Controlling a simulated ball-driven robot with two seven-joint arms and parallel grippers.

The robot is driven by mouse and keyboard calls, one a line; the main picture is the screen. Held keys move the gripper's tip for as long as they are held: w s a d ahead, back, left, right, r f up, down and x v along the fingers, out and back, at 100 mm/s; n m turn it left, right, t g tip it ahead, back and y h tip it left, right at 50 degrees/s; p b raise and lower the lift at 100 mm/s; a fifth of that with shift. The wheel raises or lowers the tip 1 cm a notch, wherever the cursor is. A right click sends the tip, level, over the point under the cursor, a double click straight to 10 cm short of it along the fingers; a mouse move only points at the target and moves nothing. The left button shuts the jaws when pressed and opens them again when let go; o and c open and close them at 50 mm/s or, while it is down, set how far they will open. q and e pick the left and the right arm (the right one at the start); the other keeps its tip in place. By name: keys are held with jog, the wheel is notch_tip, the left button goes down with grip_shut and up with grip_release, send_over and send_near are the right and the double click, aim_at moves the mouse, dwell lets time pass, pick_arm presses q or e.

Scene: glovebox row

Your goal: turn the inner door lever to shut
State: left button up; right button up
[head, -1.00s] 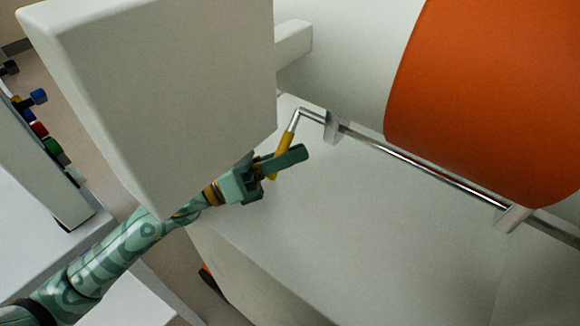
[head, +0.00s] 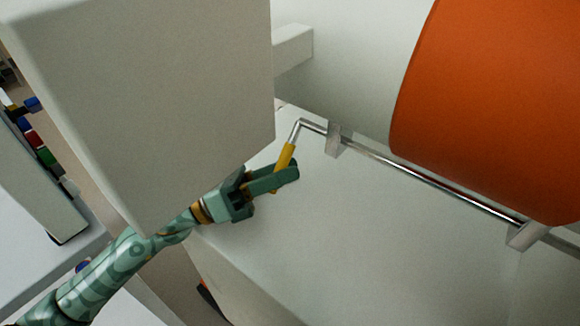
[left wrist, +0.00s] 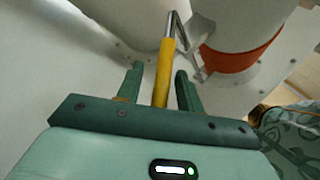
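The inner door lever has a yellow grip (head: 285,157) on a bent steel rod (head: 410,175) that runs to the right along the pale box. In the head view the grip slants down from the rod's bent end. My left gripper (head: 283,176) is at the lower part of the grip. In the left wrist view the yellow grip (left wrist: 163,80) stands between the two green fingers (left wrist: 160,85), with a visible gap on each side, so the gripper is open around it.
A large pale block (head: 150,100) fills the upper left, close above my left arm. A large orange cylinder (head: 490,110) hangs over the rod at the right. Brackets (head: 333,140) hold the rod. A panel with coloured knobs (head: 40,185) is at the far left.

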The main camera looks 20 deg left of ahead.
pick_arm(q)
jog(key=v, duration=0.5)
jog(key=shift+s+a+f, duration=0.1)
jog(key=shift+s+a, duration=0.1)
jog(key=shift+a, duration=0.1)
jog(key=shift+s, duration=0.1)
